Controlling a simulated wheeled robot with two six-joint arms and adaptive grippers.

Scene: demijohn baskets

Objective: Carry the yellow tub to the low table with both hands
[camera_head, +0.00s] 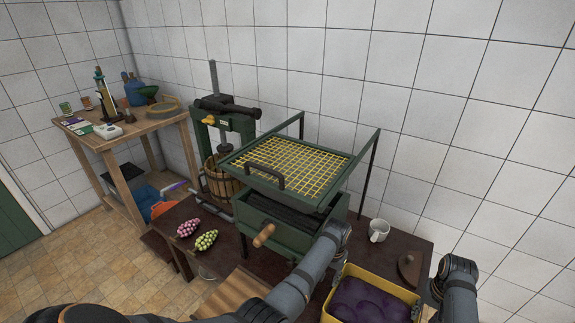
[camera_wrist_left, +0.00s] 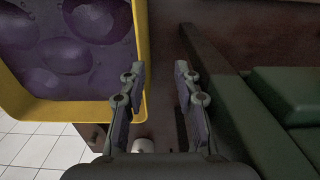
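The yellow tub (camera_head: 407,297) is at the bottom right of the head view, at the front of a dark brown table (camera_head: 405,243). It holds dark purple contents. Its yellow rim also shows in the left wrist view (camera_wrist_left: 78,112). My left gripper (camera_wrist_left: 160,78) is open, its fingers well apart. One finger overlaps the tub's side rim in that view and the other is outside it; contact is not clear. My right arm ends at the tub's right side in the head view; its fingers are hidden. I cannot tell which surface is the low table.
A green crusher with a yellow grid (camera_head: 290,165) stands left of the tub. A white mug (camera_head: 379,230) and a brown wedge-shaped piece (camera_head: 410,268) are behind the tub. Two grape bunches lie left. A wooden table (camera_head: 150,128) with bottles stands at the far left; tiled floor lies before it.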

